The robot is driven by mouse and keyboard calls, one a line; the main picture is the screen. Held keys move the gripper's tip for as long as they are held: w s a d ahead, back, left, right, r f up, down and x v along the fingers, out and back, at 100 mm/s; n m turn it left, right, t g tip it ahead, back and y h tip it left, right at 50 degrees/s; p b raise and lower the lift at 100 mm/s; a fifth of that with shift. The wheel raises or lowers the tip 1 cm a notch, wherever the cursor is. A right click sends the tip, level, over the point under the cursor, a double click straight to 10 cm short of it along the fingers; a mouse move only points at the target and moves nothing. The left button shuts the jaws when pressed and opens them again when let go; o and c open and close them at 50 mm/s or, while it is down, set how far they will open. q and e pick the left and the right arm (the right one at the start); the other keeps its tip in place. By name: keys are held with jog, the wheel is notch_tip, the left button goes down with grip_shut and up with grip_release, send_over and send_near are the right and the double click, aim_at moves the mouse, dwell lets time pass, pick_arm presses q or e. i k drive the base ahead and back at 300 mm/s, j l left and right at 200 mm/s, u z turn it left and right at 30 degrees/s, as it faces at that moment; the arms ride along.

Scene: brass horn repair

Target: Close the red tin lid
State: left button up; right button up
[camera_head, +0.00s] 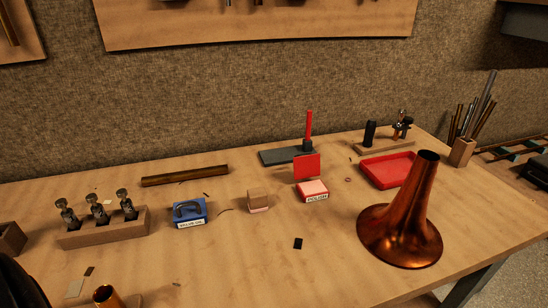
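The red tin (312,191) sits on the workbench just right of the middle, with a "POLISH" label on its front and a pale pink inside. Its red lid (307,167) stands raised, nearly upright, at the back of the tin, so the tin is open. Neither gripper can be made out in the head view.
A copper horn bell (402,225) stands right of the tin, near a red tray (387,170). A grey plate with a red post (309,125) stands behind. The front middle bench is mostly clear.

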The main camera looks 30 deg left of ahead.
aim_at(306, 166)
jog(key=k+j+z, duration=0.45)
jog(key=k+z, duration=0.2)
jog(key=k, duration=0.2)
